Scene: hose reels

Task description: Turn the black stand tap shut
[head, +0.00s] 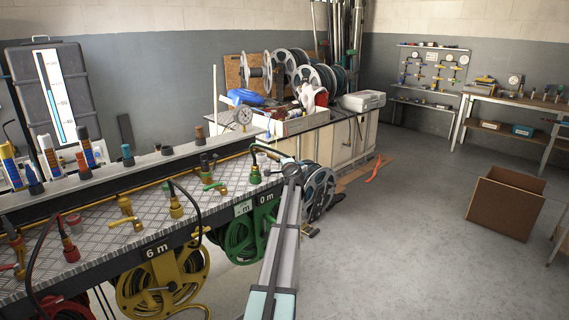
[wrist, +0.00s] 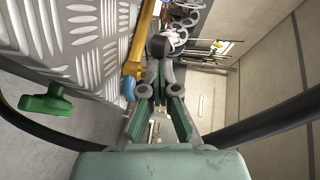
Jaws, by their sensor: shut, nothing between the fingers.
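My gripper (head: 291,171) is at the far right end of the checker-plate bench in the head view, beside the green hose fitting (head: 255,174). In the wrist view my gripper (wrist: 162,90) is shut and empty, its fingertips beside the blue end of a yellow pipe. A dark rounded part (wrist: 158,46) with a grey piece below it lies just beyond the fingertips. It may be the black stand tap, but I cannot tell for sure, nor which way its handle points. In the head view my gripper hides that spot.
The checker-plate bench (head: 95,252) carries red, yellow and green taps, with a green handle (wrist: 48,102) in the wrist view. A black hose arches near my gripper. Green (head: 243,240) and yellow (head: 165,285) reels hang below. Floor to the right is free up to a cardboard box (head: 505,203).

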